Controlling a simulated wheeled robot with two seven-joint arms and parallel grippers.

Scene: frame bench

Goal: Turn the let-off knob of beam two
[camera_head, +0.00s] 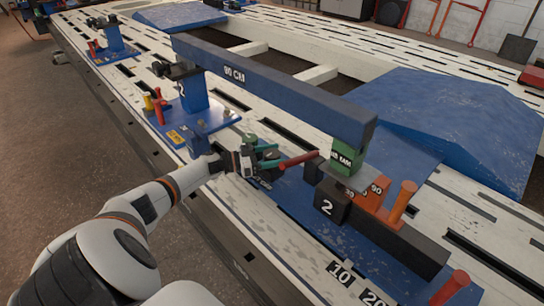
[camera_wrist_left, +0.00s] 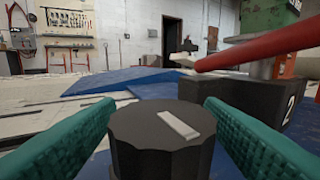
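The let-off knob (camera_wrist_left: 160,145) is a dark, many-sided disc with a pale bar mark on top, large in the left wrist view. My left gripper (camera_head: 270,155) is open, its teal fingers on either side of the knob with gaps visible. In the head view the knob is hard to make out beside the gripper. A black block marked 2 (camera_head: 331,203) stands to the right; it also shows in the left wrist view (camera_wrist_left: 268,98). The blue beam marked 90 CM (camera_head: 270,82) spans above. My right gripper is not in view.
A red lever (camera_head: 299,160) lies close to the right of my left fingers and crosses the upper right of the wrist view (camera_wrist_left: 265,48). A green block (camera_head: 347,150) sits under the beam's near end. Orange posts (camera_head: 402,202) stand farther right. Blue ramps (camera_head: 450,120) lie behind.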

